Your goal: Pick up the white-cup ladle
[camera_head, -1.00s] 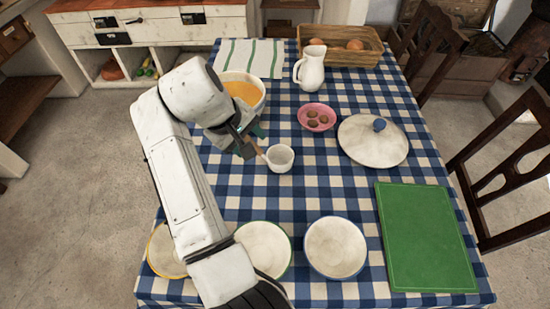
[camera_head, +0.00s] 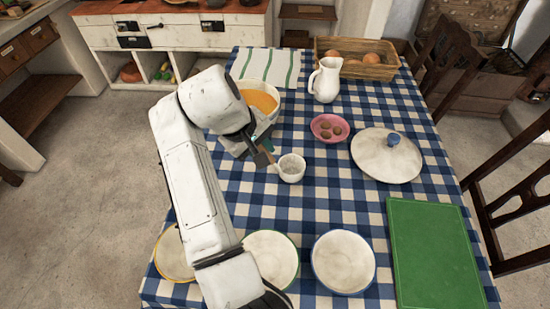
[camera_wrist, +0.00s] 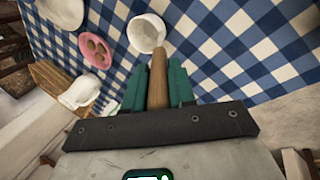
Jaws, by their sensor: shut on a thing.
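The white-cup ladle (camera_head: 291,168) has a white cup and a brown wooden handle, and its cup is over the checked tablecloth near the middle of the table. My gripper (camera_head: 263,158) is shut on the handle, left of the cup. In the wrist view the ladle's handle (camera_wrist: 158,82) runs between the green fingers of my gripper (camera_wrist: 158,88), with the white cup beyond them. I cannot tell whether the cup touches the cloth.
A bowl of orange soup (camera_head: 262,101) stands close behind my gripper. A pink bowl (camera_head: 329,128), a white lid (camera_head: 386,157) and a white jug (camera_head: 325,80) stand nearby. Several plates line the front, beside a green board (camera_head: 432,255). Cloth between the ladle and plates is clear.

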